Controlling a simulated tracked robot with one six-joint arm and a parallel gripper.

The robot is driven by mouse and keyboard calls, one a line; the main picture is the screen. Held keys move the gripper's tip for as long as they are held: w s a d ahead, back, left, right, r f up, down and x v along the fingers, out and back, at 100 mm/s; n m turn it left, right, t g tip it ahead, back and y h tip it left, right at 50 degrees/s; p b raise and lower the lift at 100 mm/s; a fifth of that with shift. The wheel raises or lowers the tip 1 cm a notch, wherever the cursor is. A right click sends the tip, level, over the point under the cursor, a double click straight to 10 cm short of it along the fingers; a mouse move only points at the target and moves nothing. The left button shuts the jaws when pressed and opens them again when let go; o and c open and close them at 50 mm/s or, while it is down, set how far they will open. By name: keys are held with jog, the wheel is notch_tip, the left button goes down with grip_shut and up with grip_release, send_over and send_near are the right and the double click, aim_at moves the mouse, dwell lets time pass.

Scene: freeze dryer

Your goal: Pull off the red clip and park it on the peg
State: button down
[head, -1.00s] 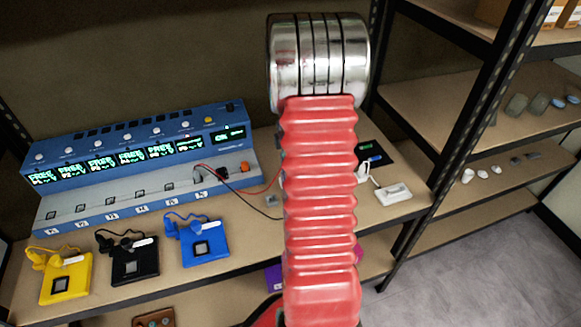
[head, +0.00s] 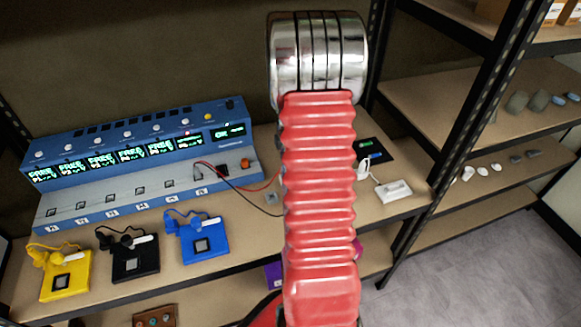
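My gripper is not in view; my red ribbed arm with its chrome joint fills the middle of the head view and hides what lies behind it. A red lead (head: 262,187) and a black lead (head: 250,203) run from the right part of the blue charging station (head: 150,200) toward the right and pass behind my arm. I cannot make out the red clip. The peg cannot be made out either. An orange knob (head: 245,163) sits at the station's right end.
Yellow (head: 78,285), black (head: 148,265) and blue (head: 217,250) devices lie along the shelf's front. A white device (head: 394,191) and a dark panel (head: 378,152) are right of my arm. A black shelf post (head: 460,130) stands further right.

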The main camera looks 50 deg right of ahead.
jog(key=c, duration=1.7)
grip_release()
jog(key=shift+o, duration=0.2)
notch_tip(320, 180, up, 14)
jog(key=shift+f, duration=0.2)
